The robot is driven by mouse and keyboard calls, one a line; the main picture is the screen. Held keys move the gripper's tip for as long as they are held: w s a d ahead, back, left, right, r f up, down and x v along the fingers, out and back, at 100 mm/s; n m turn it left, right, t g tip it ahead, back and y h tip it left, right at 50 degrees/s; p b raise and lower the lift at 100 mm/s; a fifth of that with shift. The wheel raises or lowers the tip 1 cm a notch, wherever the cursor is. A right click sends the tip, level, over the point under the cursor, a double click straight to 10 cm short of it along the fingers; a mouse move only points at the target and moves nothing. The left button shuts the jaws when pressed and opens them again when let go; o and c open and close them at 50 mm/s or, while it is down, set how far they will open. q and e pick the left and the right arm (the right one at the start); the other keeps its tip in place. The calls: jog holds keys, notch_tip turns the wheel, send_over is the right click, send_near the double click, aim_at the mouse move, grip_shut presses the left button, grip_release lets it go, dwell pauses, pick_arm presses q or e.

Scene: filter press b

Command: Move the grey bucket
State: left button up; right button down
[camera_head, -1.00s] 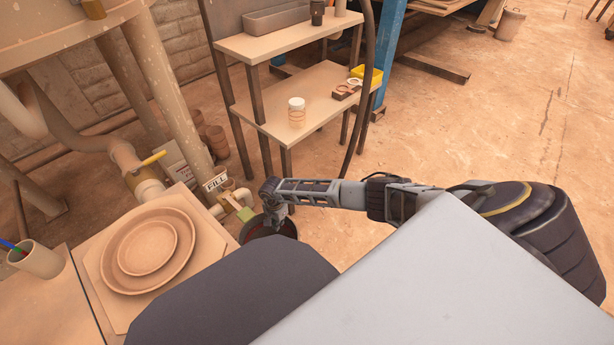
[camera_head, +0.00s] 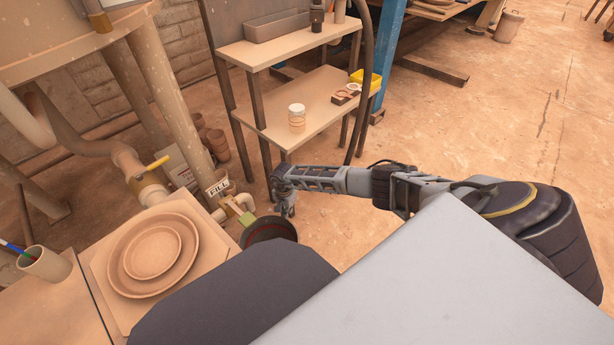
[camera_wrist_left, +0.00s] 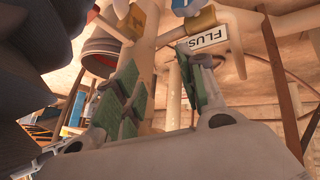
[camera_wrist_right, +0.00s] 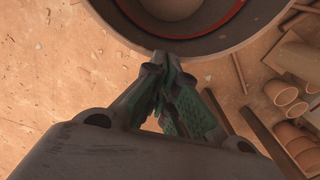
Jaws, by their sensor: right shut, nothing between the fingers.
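The bucket (camera_head: 273,231), dark-looking with a reddish ring inside, stands below the tap at the FILL sign, partly hidden by my body. Its round grey rim and red inner ring show at the top of the right wrist view (camera_wrist_right: 225,42). My right gripper (camera_head: 289,208) is shut and empty by the bucket's far right rim. In the right wrist view its fingertips (camera_wrist_right: 165,68) point at the rim's outer side; I cannot tell whether they touch. My left gripper (camera_wrist_left: 158,85) is open and empty, seen only in its wrist view, facing pipes and a FLUSH sign.
A bench with stacked plates (camera_head: 152,250) and a cup (camera_head: 43,264) is at the left. The FILL sign (camera_head: 217,187) hangs on a pipe beside the bucket. A two-level shelf (camera_head: 320,103) with a jar (camera_head: 296,118) stands beyond. Open floor (camera_head: 480,130) lies to the right.

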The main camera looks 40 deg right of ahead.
pick_arm(q)
jog(key=f+b, duration=0.2)
jog(key=shift+s+d+f, duration=0.1)
jog(key=shift+s+f, duration=0.25)
jog(key=shift+s, duration=0.05)
pick_arm(e)
jog(key=w+d, duration=0.2)
jog(key=d, duration=0.5)
jog(key=w+d, duration=0.3)
jog(key=d, duration=0.4)
pick_arm(q)
jog(key=shift+w, duration=0.1)
jog(key=shift+w+d+r, duration=0.15)
jog(key=shift+w+r, duration=0.15)
